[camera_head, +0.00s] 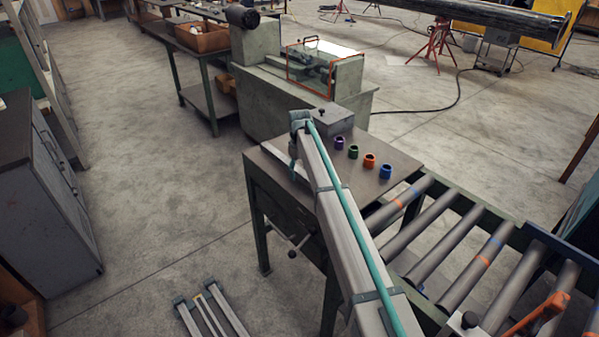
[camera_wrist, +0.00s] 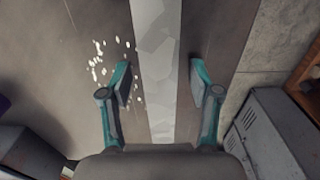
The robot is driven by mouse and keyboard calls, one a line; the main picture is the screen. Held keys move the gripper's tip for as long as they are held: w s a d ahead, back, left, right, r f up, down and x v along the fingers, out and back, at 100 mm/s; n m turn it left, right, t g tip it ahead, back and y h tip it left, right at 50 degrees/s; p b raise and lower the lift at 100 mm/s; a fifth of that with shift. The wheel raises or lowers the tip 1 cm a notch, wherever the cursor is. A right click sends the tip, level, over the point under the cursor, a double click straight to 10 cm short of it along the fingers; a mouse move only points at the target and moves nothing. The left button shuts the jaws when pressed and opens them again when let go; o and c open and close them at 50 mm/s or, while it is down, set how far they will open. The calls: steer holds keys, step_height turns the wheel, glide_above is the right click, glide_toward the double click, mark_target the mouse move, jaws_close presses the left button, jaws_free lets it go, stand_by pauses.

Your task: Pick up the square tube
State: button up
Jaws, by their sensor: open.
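The square tube is a long, pale grey bar (camera_wrist: 158,40) running from top to bottom through the middle of the wrist view. It lies along a brown-grey worktable (camera_wrist: 215,30). My gripper (camera_wrist: 163,84) is open, with one teal finger on each side of the tube and a gap showing on both sides. Its lower end is hidden by my gripper's body. In the head view, a pale strip (camera_head: 283,160) along the left part of the worktable (camera_head: 400,163) looks like the tube, mostly covered by my arm.
Purple (camera_head: 339,143), green (camera_head: 353,152), orange (camera_head: 369,160) and blue (camera_head: 385,171) rings stand on the table right of my arm. A grey metal block (camera_head: 323,117) stands at its far end. A roller conveyor (camera_head: 470,252) adjoins at right. Open concrete floor (camera_head: 160,180) lies left.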

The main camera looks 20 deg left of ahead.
jaws_close()
steer(key=shift+r, duration=0.15)
stand_by(0.4)
